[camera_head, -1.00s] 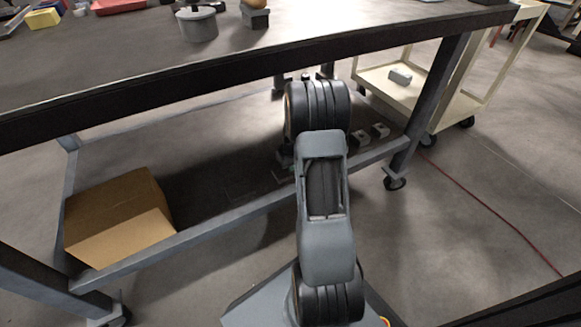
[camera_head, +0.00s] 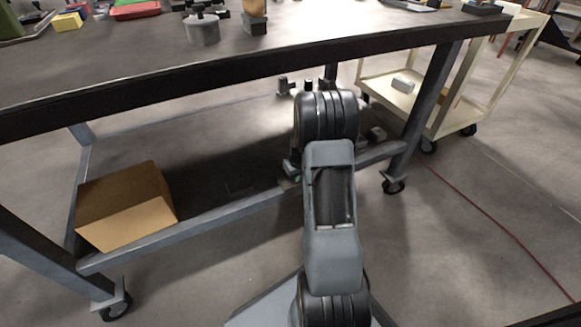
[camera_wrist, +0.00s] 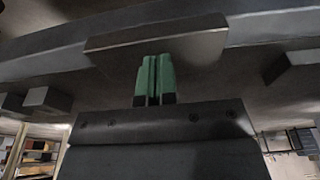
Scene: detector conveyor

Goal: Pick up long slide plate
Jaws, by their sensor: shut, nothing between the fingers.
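My gripper (camera_wrist: 154,80) shows green fingers in the wrist view, closed together with nothing between them. Just beyond the fingertips is a long, flat, dark metal plate (camera_wrist: 190,42) with a brownish face, lying crosswise. It may be the long slide plate, but I cannot confirm this. I cannot tell whether the fingertips touch it. In the head view my arm reaches down toward the lower shelf and hides most of the area around the gripper, so the plate cannot be made out there.
The dark workbench (camera_head: 250,68) overhangs the lower shelf. A cardboard box (camera_head: 125,208) stands on that shelf at left, and small grey blocks (camera_head: 376,134) lie right of my arm. A cream cart (camera_head: 440,118) stands at right. A red cable crosses the floor.

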